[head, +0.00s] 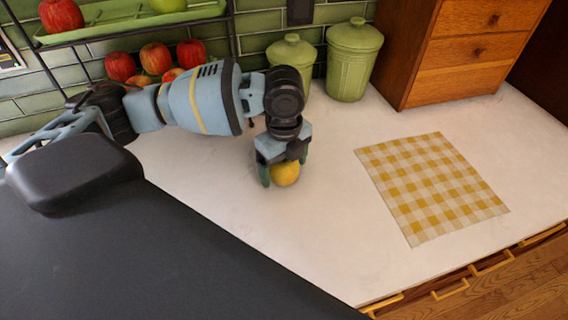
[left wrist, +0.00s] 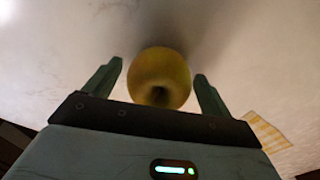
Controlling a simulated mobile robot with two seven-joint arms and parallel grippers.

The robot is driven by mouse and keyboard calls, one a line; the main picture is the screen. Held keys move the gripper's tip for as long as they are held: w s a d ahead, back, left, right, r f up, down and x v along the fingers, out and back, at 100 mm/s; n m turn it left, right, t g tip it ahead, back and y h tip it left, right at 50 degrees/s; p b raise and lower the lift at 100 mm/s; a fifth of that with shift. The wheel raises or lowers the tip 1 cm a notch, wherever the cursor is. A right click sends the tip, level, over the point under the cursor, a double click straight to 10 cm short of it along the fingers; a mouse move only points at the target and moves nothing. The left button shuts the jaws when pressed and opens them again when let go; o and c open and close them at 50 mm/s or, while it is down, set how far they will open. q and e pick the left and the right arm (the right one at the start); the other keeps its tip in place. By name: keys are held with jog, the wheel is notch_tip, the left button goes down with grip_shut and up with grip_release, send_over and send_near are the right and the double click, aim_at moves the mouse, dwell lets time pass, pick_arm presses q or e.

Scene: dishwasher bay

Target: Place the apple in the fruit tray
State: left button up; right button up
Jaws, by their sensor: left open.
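A yellow apple (head: 286,174) rests on the white counter, directly below my left gripper (head: 283,178). In the left wrist view the yellow apple (left wrist: 159,78) sits between the two green fingers of the left gripper (left wrist: 160,82), with a gap on each side. The left gripper is open and points down. A green tray (head: 130,24) on the upper level of a dark rack at the back left holds a red apple (head: 61,15) and a green fruit (head: 168,5). My right gripper is not in view.
Several red apples (head: 154,57) sit on the rack's lower level. Two green lidded canisters (head: 353,62) stand at the back, beside a wooden drawer unit (head: 468,50). A yellow checked cloth (head: 430,187) lies on the right; the counter (head: 320,215) between is clear.

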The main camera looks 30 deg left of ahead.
pick_arm(q)
jog(key=shift+r, duration=0.1)
notch_tip(320, 180, up, 11)
jog(key=shift+p, duration=0.55)
jog(key=shift+r, duration=0.55)
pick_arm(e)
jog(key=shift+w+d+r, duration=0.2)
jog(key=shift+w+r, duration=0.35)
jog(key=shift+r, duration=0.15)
pick_arm(q)
jog(key=shift+f, duration=0.1)
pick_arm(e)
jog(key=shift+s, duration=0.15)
